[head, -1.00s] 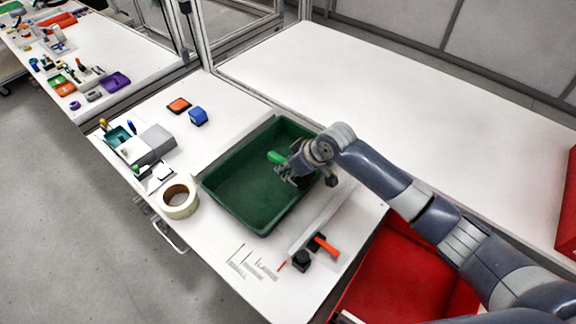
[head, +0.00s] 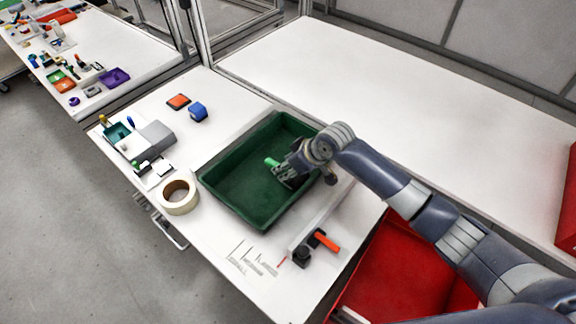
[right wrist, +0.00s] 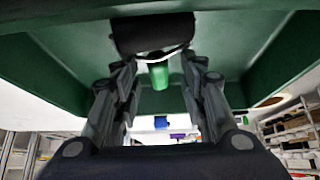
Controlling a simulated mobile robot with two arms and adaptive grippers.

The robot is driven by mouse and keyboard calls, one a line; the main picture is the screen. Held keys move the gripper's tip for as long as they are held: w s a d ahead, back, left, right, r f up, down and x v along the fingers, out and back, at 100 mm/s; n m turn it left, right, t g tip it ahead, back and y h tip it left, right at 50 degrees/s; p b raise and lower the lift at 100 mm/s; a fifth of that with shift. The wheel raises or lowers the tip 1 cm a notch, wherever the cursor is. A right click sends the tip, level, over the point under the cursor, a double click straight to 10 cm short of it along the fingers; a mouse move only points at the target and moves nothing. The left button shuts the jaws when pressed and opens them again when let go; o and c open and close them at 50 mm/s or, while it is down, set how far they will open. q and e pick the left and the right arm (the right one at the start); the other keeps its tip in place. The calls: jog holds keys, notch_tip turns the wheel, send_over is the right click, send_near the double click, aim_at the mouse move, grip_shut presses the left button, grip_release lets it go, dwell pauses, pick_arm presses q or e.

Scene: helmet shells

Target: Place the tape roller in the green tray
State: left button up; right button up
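The tape roller has a green handle (head: 272,162) and a dark body. In the head view it is over the inside of the green tray (head: 222,208), towards its right side. My right gripper (head: 287,172) is at the tape roller and partly hides it. In the right wrist view the roller's dark body (right wrist: 152,35) lies at the fingertips (right wrist: 158,60), with the green handle (right wrist: 158,76) beyond. The fingers look closed on it. Whether the roller touches the tray floor is hard to tell. My left gripper is not in view.
A tape roll (head: 179,196) stands left of the tray. Behind it are a grey box (head: 157,134), a blue item (head: 197,111) and an orange item (head: 178,101). An orange-handled tool (head: 327,240) lies in front. A red bin (head: 395,270) is at the right.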

jog(key=v, duration=1.3)
jog(key=shift+b, duration=0.45)
jog(key=shift+w+a+r, duration=0.1)
